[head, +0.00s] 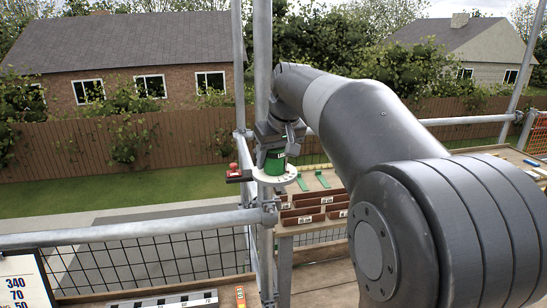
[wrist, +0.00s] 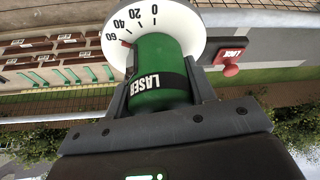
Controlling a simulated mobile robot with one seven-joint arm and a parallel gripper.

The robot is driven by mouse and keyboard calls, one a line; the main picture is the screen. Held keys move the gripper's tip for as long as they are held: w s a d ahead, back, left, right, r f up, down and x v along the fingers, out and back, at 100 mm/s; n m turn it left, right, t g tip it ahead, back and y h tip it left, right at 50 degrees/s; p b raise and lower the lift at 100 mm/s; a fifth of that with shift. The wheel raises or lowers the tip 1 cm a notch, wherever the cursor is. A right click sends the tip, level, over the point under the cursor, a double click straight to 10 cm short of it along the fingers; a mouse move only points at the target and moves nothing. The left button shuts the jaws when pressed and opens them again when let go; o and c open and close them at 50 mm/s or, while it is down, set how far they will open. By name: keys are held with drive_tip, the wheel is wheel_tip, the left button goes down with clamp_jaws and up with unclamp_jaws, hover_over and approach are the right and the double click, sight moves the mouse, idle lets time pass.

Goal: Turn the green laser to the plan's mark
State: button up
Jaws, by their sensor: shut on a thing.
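The green laser (head: 274,163) stands upright on a white dial (head: 273,177) at the scaffold post. In the wrist view the laser (wrist: 158,60) has a black "LASER" band. The dial (wrist: 185,22) shows 0, 20, 40 and 60 there, with a small red mark near the 60 side. My gripper (wrist: 157,92) is shut on the laser body, one finger on each side. A plan board (head: 18,285) at the lower left of the head view reads 340, 70 and 50.
Tile racks (head: 312,212) and green strips (head: 302,184) lie right of the post. Scaffold rails (head: 130,232) run close by. A black-and-white scale strip (head: 165,300) lies at the front.

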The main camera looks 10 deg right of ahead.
drive_tip(key=o, duration=1)
drive_tip(key=v, duration=1.1)
drive_tip(key=shift+s+f, duration=0.1)
drive_tip(key=s+f+m, duration=0.1)
drive_tip(key=s+f, duration=0.7)
drive_tip(key=s+f+m+t, duration=0.1)
drive_tip(key=s+f, duration=0.6)
drive_tip(key=s, duration=0.2)
drive_tip(key=s+a+f+m+h, duration=0.1)
drive_tip(key=s+f, duration=0.7)
drive_tip(key=s, duration=0.1)
drive_tip(key=shift+f, duration=0.3)
